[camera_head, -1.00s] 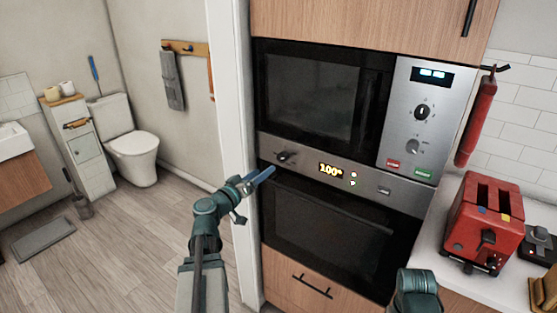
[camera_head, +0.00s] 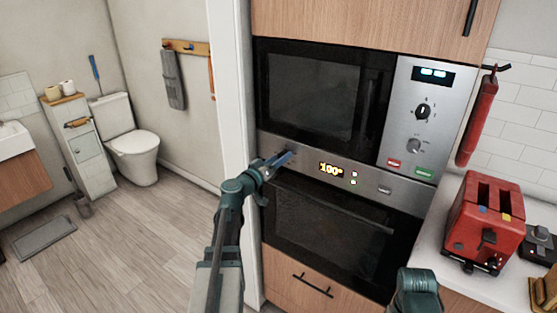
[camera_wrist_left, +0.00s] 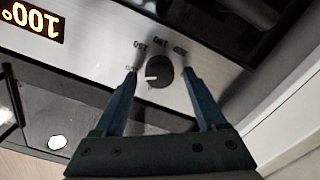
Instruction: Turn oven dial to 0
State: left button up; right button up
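The oven dial (camera_wrist_left: 158,72) is a dark round knob with a pale pointer mark, on the steel oven panel (camera_head: 310,172). In the left wrist view it sits between the two blue fingertips of my left gripper (camera_wrist_left: 160,78), which is open around it with a gap on each side. In the head view the left gripper (camera_head: 281,160) reaches the dial from the lower left and mostly hides it. The oven display (camera_head: 331,170) reads 100°, and it shows upside down in the wrist view (camera_wrist_left: 32,20). Of my right arm, only a green link shows at the bottom; its gripper is out of view.
A microwave (camera_head: 320,97) with its own knobs sits above the oven. The oven door (camera_head: 330,225) is closed below the panel. A white door frame (camera_head: 233,120) stands close to the left of the dial. A red toaster (camera_head: 484,222) is on the right counter.

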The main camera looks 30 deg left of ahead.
pick_arm(q)
grip_shut()
jog(key=shift+n, duration=0.3)
jog(key=n, duration=0.5)
jog(key=shift+f+n, duration=0.1)
jog(key=shift+n, duration=0.2)
jog(key=n, duration=0.5)
jog(key=shift+a, duration=0.1)
jog(key=shift+n, duration=0.4)
jog(key=shift+o, duration=0.6)
grip_release()
